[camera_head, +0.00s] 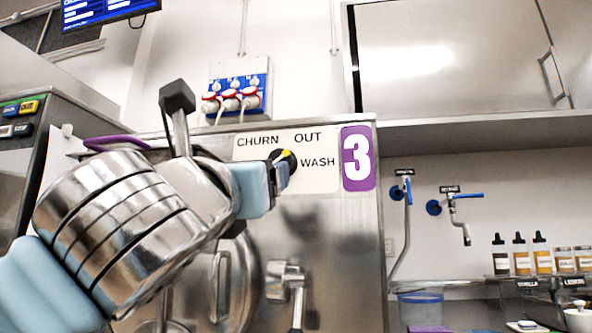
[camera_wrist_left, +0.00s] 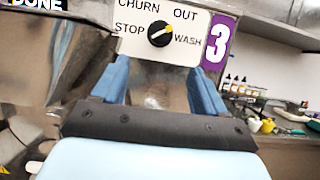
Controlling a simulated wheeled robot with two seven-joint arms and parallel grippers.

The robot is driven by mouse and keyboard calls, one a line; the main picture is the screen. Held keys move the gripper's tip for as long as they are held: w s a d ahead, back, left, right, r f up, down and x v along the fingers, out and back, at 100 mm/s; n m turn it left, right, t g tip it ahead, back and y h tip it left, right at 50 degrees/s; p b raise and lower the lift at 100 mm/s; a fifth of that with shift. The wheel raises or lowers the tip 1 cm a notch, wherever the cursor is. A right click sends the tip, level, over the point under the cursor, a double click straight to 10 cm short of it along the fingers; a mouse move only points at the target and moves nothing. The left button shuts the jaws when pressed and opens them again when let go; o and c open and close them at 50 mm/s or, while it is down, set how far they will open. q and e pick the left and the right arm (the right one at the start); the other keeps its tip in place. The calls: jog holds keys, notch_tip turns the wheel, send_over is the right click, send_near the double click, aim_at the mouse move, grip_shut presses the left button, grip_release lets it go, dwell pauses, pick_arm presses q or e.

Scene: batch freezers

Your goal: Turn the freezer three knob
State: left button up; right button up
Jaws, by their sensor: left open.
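The freezer three knob (camera_head: 287,156) is round and black with a yellow pointer mark. It sits on a white label plate with CHURN, OUT and WASH beside the purple 3 sign (camera_head: 357,158). Contact cannot be told.
A lever with a black handle (camera_head: 177,95) rises from the freezer behind my left arm. A metal latch (camera_head: 287,283) is on the freezer front below. Red and white plugs (camera_head: 230,100) are on the wall. Bottles (camera_head: 520,253) stand on the right counter.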

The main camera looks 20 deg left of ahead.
pick_arm(q)
jog(key=p+x, duration=0.4)
jog(key=x, duration=0.9)
jog(key=shift+w, duration=0.35)
jog(key=shift+a+r, duration=0.1)
jog(key=shift+c, duration=0.5)
jog(key=c, duration=1)
